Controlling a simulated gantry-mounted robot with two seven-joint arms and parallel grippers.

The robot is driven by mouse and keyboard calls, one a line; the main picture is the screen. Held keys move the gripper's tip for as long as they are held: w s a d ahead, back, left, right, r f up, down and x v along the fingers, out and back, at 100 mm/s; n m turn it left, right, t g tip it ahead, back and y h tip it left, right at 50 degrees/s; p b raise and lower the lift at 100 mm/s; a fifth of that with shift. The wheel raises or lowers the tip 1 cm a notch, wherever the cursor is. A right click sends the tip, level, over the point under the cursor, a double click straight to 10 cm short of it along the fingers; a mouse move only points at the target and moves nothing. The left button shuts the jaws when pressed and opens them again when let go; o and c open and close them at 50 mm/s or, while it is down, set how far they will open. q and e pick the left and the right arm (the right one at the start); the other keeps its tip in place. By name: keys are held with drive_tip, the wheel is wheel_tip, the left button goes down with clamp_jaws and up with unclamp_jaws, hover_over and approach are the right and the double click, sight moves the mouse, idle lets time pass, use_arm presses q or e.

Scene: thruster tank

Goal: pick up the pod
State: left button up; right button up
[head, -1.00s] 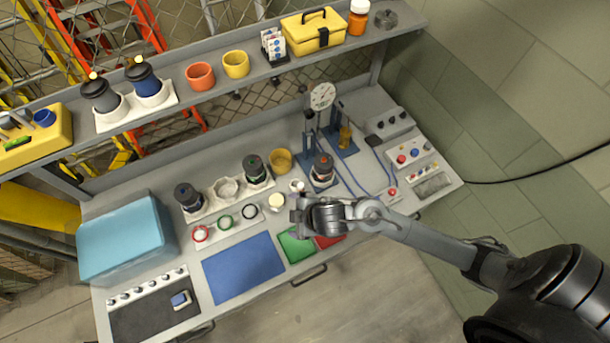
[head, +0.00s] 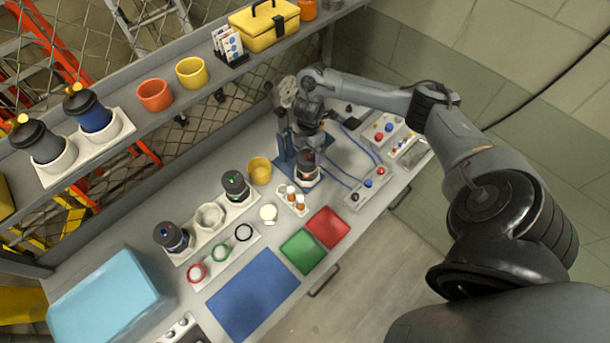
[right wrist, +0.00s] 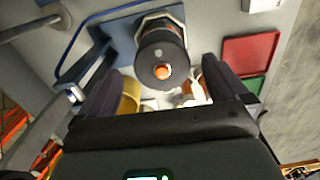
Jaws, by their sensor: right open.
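A dark cylindrical pod with an orange button on its top (right wrist: 162,50) stands upright in a pale holder at the blue test stand (right wrist: 108,25). In the head view this pod (head: 306,172) shows only partly under my right gripper (head: 307,145). My right gripper is open over the pod's top; in the right wrist view its two fingers (right wrist: 161,68) lie on either side of the pod's near end. I cannot tell whether they touch it. Two similar dark pods, one blue-ringed (head: 172,236) and one green-topped (head: 236,186), stand in a white rack (head: 208,216). My left gripper is out of view.
A yellow cup (head: 260,171) and small orange-and-white bottles (head: 294,197) stand close by the stand. Red (head: 329,227) and green (head: 303,251) trays and a blue mat (head: 252,295) lie in front. A shelf (head: 190,107) with cups and a yellow toolbox (head: 264,24) runs behind.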

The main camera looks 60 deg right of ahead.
sight(307, 156)
wheel_tip(307, 156, down, 2)
drive_tip(key=f, duration=0.3)
drive_tip(key=shift+a+f, duration=0.3)
drive_tip(key=shift+a, duration=0.1)
drive_tip(key=shift+f, duration=0.7)
drive_tip(key=c, duration=1.6)
